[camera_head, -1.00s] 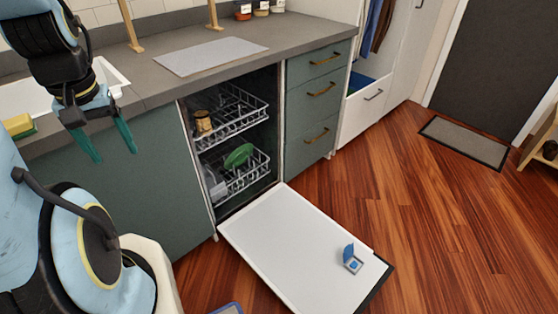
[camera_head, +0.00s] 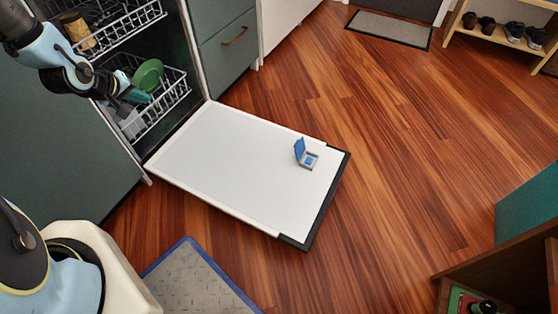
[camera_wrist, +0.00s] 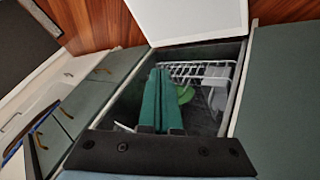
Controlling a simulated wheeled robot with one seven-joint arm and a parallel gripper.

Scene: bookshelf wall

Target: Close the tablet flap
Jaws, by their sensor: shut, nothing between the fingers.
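The tablet flap (camera_head: 299,148) is a small blue lid on a grey-framed tablet compartment (camera_head: 310,161) with a blue inside. It stands raised, roughly upright, near the outer end of the lowered white dishwasher door (camera_head: 225,160). My gripper (camera_head: 140,97) has teal fingers and is to the left of the flap, well apart from it, in front of the lower dish rack. In the wrist view the two fingers (camera_wrist: 161,72) lie side by side, shut and empty, pointing toward the dishwasher. The flap does not show in the wrist view.
The dishwasher's lower rack (camera_head: 165,100) is out of the way of the door and holds a green bowl (camera_head: 148,74). A blue-edged grey mat (camera_head: 200,285) lies in front of the door. Open wooden floor (camera_head: 400,170) is to the right. A shoe shelf (camera_head: 505,40) stands at the far right.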

